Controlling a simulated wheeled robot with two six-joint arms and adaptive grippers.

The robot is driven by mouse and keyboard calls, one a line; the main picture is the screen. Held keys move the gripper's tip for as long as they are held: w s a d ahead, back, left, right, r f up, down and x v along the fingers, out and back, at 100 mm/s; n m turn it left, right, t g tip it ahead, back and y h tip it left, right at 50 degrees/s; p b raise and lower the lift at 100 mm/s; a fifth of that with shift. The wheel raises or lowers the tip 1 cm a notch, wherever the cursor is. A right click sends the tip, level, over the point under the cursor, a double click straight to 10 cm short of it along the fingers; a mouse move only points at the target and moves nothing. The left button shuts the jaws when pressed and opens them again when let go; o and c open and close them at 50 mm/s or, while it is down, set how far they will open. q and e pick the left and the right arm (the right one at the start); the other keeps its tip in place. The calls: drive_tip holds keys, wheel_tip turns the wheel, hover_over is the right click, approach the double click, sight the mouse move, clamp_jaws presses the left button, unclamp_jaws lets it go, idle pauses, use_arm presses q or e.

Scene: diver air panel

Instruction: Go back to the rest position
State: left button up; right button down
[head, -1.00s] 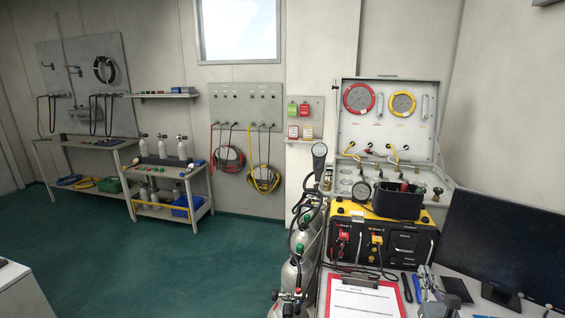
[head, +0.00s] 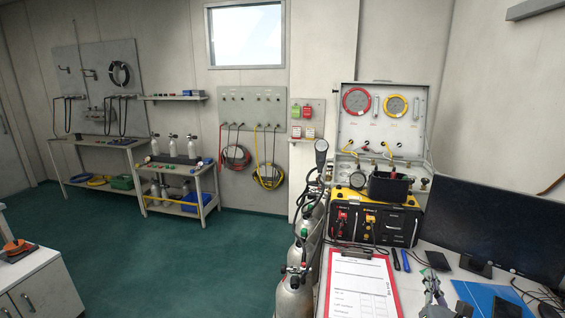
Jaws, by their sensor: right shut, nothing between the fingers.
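My right gripper (head: 431,279) shows at the bottom right of the head view, above the desk, to the right of the clipboard. It is grey, its fingers are together, and it holds nothing. My left gripper is not in view. The yellow and black air panel (head: 372,220) stands on the desk beyond the gripper, with a red and a yellow connector on its front. The gripper is apart from it. The open grey case (head: 383,130) with red and yellow gauges stands behind the panel.
The clipboard (head: 360,285) lies in front of the panel. A dark monitor (head: 498,225) stands at the right, with a blue mat (head: 480,296) below it. Gas cylinders (head: 295,290) stand left of the desk. A white cabinet (head: 45,285) is at the lower left. Green floor between is clear.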

drive_tip(key=s+a+f+m+g+h, duration=0.1)
drive_tip(key=s+f+m+g, duration=0.45)
drive_tip(key=m, duration=0.55)
drive_tip(key=s+f+m+g+h, duration=0.1)
drive_tip(key=s+f+m+g, duration=0.4)
drive_tip(key=m, duration=0.5)
drive_tip(key=s+a+f+m+g+y, duration=0.2)
drive_tip(key=s+a+f+m+y, duration=0.15)
drive_tip(key=s+a, duration=0.35)
drive_tip(key=s+a+f+m+g+y, duration=0.2)
drive_tip(key=s+a+m+g+y, duration=0.15)
drive_tip(key=s+a, duration=0.35)
wheel_tip(320, 180, down, 27)
drive_tip(key=s+d+m+b, duration=0.1)
drive_tip(key=d+b, duration=0.2)
drive_tip(key=b, duration=0.1)
use_arm(q)
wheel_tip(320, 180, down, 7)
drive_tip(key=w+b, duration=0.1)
drive_tip(key=b, duration=0.2)
use_arm(e)
drive_tip(key=s+d+f+g, duration=0.1)
drive_tip(key=s+f+g, duration=0.1)
drive_tip(key=s+f, duration=1.8)
wheel_tip(320, 180, down, 3)
drive_tip(key=shift+r, duration=0.1)
